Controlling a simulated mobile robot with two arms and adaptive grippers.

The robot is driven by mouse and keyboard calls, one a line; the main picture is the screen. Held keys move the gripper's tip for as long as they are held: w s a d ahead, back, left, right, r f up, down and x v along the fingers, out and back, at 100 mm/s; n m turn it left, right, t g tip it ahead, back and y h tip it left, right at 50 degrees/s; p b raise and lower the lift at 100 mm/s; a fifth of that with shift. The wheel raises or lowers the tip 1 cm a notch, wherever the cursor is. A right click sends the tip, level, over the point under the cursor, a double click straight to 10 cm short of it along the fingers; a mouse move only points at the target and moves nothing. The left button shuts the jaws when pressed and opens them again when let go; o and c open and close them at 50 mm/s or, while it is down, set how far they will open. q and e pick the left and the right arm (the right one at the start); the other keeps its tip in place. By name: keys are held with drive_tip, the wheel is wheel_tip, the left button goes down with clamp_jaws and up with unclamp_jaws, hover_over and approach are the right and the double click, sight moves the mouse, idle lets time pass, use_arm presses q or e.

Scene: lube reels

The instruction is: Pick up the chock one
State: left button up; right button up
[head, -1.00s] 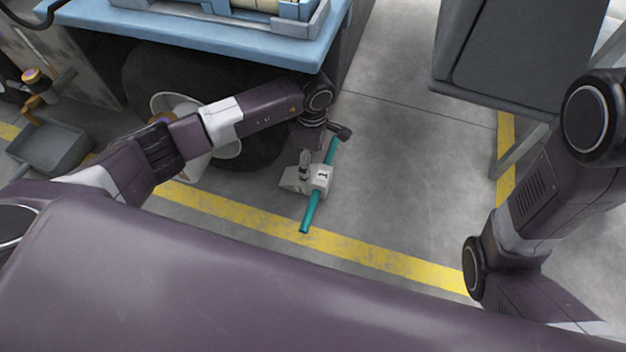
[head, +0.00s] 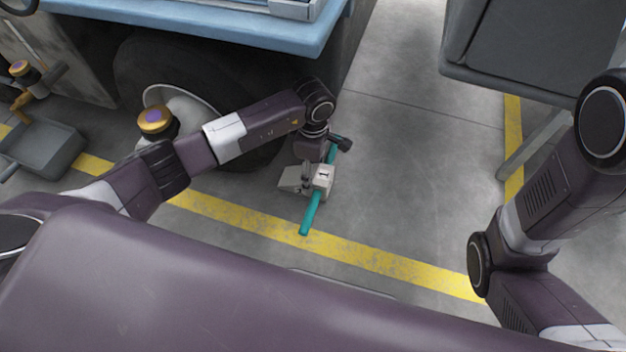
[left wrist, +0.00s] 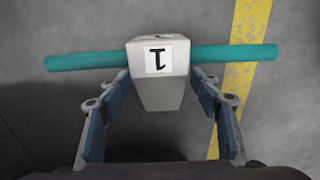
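The chock one is a pale block (head: 323,176) with a white label marked 1 and a teal rod (head: 311,214) through it. It lies on the floor beside the dark wheel. In the left wrist view the block (left wrist: 160,92) is in the middle and its rod runs across. My left gripper (head: 308,178) is right at the chock. In the left wrist view the left gripper (left wrist: 161,82) is open, with one finger on each side of the block and narrow gaps showing. A pale wedge-shaped part (head: 290,179) shows just left of the block. My right gripper is out of view.
The large wheel (head: 150,65) stands under the blue platform (head: 200,25), close to my left arm. A grey cabinet (head: 540,45) is at the upper right. A yellow floor line (head: 385,262) runs in front of the chock. The floor (head: 410,150) to its right is clear.

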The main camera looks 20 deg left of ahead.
use_arm(q)
clamp_jaws()
drive_tip(key=shift+r, duration=0.15)
idle(0.4)
